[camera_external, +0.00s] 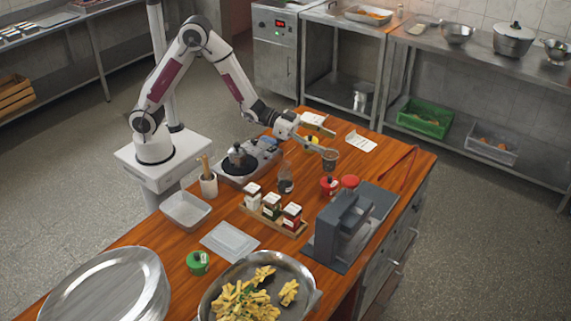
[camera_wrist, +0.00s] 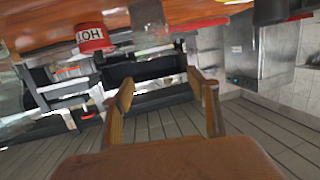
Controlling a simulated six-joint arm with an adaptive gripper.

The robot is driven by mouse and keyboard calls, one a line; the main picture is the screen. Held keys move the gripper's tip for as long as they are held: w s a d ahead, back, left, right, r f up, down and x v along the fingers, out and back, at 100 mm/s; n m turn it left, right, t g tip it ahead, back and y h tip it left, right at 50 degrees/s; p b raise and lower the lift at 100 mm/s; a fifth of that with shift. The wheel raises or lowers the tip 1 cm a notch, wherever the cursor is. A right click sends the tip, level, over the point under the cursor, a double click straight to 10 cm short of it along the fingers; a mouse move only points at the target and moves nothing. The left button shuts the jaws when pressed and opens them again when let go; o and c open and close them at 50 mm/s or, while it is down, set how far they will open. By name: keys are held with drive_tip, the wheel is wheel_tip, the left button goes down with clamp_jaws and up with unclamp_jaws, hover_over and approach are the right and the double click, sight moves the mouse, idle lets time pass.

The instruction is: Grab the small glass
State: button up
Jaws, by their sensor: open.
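A small glass (camera_external: 330,160) with a brownish look stands toward the far right part of the wooden table in the external view. A clear glass vessel with a dark bottom (camera_external: 285,180) stands to its left. I cannot tell for sure which one is the small glass of the task. My gripper (camera_external: 313,147) is near the brownish glass, at its upper left; I cannot tell whether they touch. In the wrist view my gripper (camera_wrist: 160,83) has its two fingers apart with nothing visible between them. A blurred glassy shape (camera_wrist: 147,14) shows at the top edge of that view.
Red-lidded jars (camera_external: 329,186) stand just in front of the brownish glass; one red piece marked HOT (camera_wrist: 90,38) shows in the wrist view. A grey machine (camera_external: 343,225), a spice rack (camera_external: 271,213), a burner (camera_external: 238,160) and a food pan (camera_external: 305,270) crowd the wooden table (camera_external: 150,230).

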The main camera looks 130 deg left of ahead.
sight(337, 156)
drive_tip(key=shift+f, duration=0.1)
idle(0.3)
drive_tip(key=shift+f, duration=1.6)
drive_tip(key=shift+w+f, duration=0.2)
drive_tip(key=shift+x, duration=1.3)
drive_tip(key=c, duration=1.3)
